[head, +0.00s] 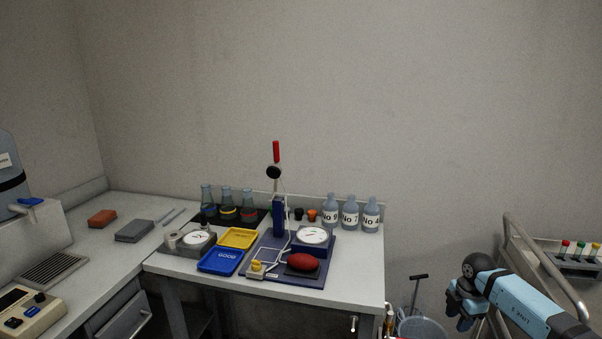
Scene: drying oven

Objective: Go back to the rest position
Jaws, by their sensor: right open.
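My right arm comes in from the right edge, with a light blue link. Its gripper (457,311) is small and dark blue in the head view, hanging at the lower right, to the right of the table and clear of it. It is open, and I see nothing between its fingers. My left gripper is not in view.
The white table (365,286) holds blue (220,261) and yellow (238,238) trays, a blue-based stand (279,220) with a red object (303,262), flasks (228,205) and bottles (350,215). A metal-railed cart (540,258) and a bucket (420,327) are near my right arm.

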